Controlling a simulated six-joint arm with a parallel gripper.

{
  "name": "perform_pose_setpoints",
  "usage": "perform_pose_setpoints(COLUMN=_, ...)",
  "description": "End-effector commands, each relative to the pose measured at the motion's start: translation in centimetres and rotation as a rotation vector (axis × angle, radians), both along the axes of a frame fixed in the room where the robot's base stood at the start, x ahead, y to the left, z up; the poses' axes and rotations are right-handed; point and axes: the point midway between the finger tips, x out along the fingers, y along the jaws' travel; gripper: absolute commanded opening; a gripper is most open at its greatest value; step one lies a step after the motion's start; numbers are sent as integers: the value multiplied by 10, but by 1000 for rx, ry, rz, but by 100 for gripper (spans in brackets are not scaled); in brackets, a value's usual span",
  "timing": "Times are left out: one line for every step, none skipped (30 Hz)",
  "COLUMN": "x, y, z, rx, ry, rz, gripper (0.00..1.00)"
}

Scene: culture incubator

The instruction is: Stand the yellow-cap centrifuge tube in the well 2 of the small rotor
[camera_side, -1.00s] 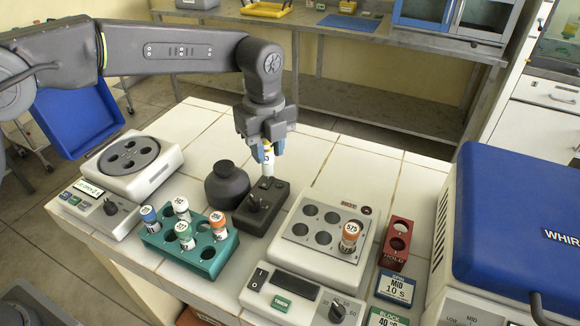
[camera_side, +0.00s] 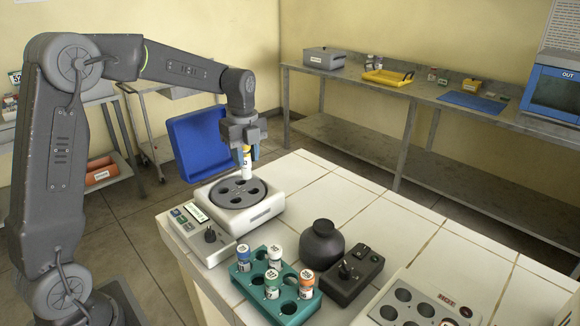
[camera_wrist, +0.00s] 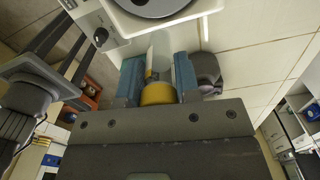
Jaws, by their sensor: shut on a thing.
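My gripper (camera_side: 243,147) is shut on the yellow-cap centrifuge tube (camera_side: 246,163), a white-labelled tube held roughly upright, its lower end downward. In the wrist view its yellow cap (camera_wrist: 158,94) sits between the blue fingers of my gripper (camera_wrist: 158,75). The small rotor (camera_side: 238,193) is a dark grey disc with several round wells on a white centrifuge. The tube hangs over the far right part of the rotor; I cannot tell how high its tip is or over which well. Well numbers are not readable. Part of the rotor (camera_wrist: 150,8) shows at the wrist view's top.
A teal rack (camera_side: 285,306) with several capped tubes stands in front. A dark round-bodied vessel (camera_side: 321,245) and a black device with a knob (camera_side: 352,275) stand to its right. A white block with wells (camera_side: 432,290) is at the lower right. The tiled bench behind is clear.

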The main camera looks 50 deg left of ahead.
Motion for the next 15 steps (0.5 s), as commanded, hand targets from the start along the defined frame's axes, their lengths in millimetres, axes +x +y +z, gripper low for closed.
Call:
perform_pose_setpoints(x=-7, y=12, z=1, rx=0, ry=-1, rz=24, gripper=7)
perform_pose_setpoints(x=-10, y=17, z=0, rx=0, ry=-1, rz=34, gripper=7)
perform_pose_setpoints(x=-14, y=22, z=0, rx=0, ry=0, rz=43, gripper=7)
perform_pose_setpoints(x=-17, y=26, z=0, rx=0, ry=0, rz=49, gripper=7)
perform_pose_setpoints(x=-18, y=28, z=0, rx=0, ry=0, rz=54, gripper=7)
perform_pose_setpoints(x=-20, y=30, z=-1, rx=0, ry=0, rz=58, gripper=7)
perform_pose_setpoints(x=-21, y=32, z=-1, rx=0, ry=0, rz=61, gripper=7)
perform_pose_setpoints(x=-22, y=32, z=-3, rx=-1, ry=1, rz=62, gripper=7)
perform_pose_setpoints(x=-22, y=33, z=-5, rx=-1, ry=1, rz=63, gripper=7)
perform_pose_setpoints(x=-22, y=33, z=-7, rx=-1, ry=1, rz=64, gripper=7)
perform_pose_setpoints(x=-22, y=33, z=-10, rx=-1, ry=2, rz=63, gripper=7)
perform_pose_setpoints(x=-22, y=33, z=-13, rx=-2, ry=3, rz=63, gripper=7)
perform_pose_setpoints(x=-22, y=33, z=-17, rx=-2, ry=3, rz=63, gripper=7)
perform_pose_setpoints(x=-22, y=33, z=-20, rx=-1, ry=3, rz=63, gripper=7)
perform_pose_setpoints(x=-22, y=33, z=-25, rx=-1, ry=4, rz=63, gripper=7)
